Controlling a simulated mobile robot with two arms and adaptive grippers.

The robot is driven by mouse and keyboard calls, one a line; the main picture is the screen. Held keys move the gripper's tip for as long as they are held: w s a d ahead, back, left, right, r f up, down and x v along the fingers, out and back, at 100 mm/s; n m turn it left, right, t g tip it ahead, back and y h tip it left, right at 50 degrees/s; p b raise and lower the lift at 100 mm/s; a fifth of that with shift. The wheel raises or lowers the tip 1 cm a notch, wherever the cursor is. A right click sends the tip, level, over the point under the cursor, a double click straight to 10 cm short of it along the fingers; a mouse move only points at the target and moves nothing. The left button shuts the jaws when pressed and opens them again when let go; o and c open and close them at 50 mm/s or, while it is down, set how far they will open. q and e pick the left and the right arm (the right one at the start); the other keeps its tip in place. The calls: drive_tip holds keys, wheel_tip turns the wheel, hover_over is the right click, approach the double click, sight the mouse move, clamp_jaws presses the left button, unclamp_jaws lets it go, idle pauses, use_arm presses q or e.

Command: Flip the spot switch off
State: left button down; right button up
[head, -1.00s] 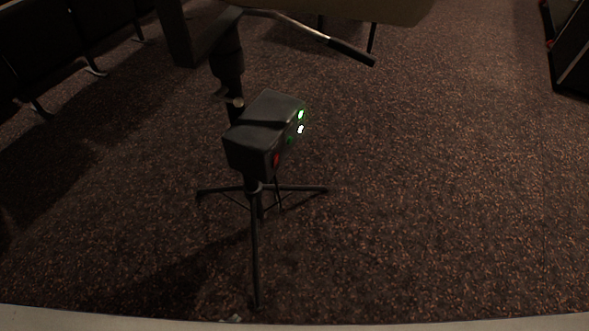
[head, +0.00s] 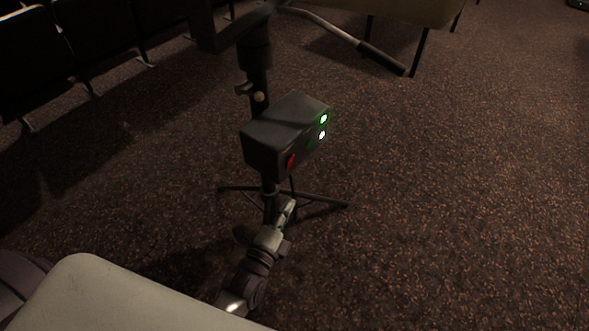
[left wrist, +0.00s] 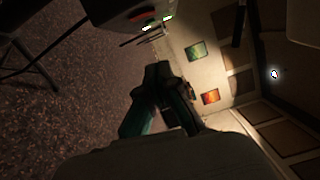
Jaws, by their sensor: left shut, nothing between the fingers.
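A dark control box (head: 275,133) is mounted on a tripod stand in the head view. Its right-hand face carries a red switch (head: 291,160), a lit green spot (head: 324,118) and a lit white spot (head: 322,135). I cannot tell which of these is the spot switch. My left gripper (head: 290,205) is shut and empty, just below the box and in front of the stand, apart from the switches. In the left wrist view my left gripper (left wrist: 160,68) points towards the top, where the box (left wrist: 112,14) shows in part. My right gripper is not in view.
The tripod's legs (head: 330,203) spread on the carpet behind my left gripper. A handle bar (head: 382,59) juts out above the box to the right. Dark seats (head: 95,50) stand at the upper left. The carpet at right is clear.

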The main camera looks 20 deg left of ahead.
sight(290, 167)
use_arm(q)
drive_tip(key=shift+w+a+r, duration=0.1)
drive_tip(key=shift+w+a, duration=0.35)
drive_tip(key=shift+w, duration=1.45)
drive_tip(key=shift+w+a+r, duration=0.15)
drive_tip(key=shift+w+a, duration=0.3)
drive_tip(key=shift+w, duration=1.45)
drive_tip(key=shift+w+a+r, duration=0.1)
drive_tip(key=shift+w+a, duration=0.35)
drive_tip(key=shift+w, duration=1.45)
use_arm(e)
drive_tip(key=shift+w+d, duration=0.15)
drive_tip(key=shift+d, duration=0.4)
use_arm(q)
drive_tip(key=shift+w+a+r+p, duration=0.1)
drive_tip(key=shift+a+r+p, duration=0.25)
drive_tip(key=shift+p, duration=0.25)
drive_tip(key=shift+d+f, duration=0.1)
drive_tip(key=shift+f, duration=0.1)
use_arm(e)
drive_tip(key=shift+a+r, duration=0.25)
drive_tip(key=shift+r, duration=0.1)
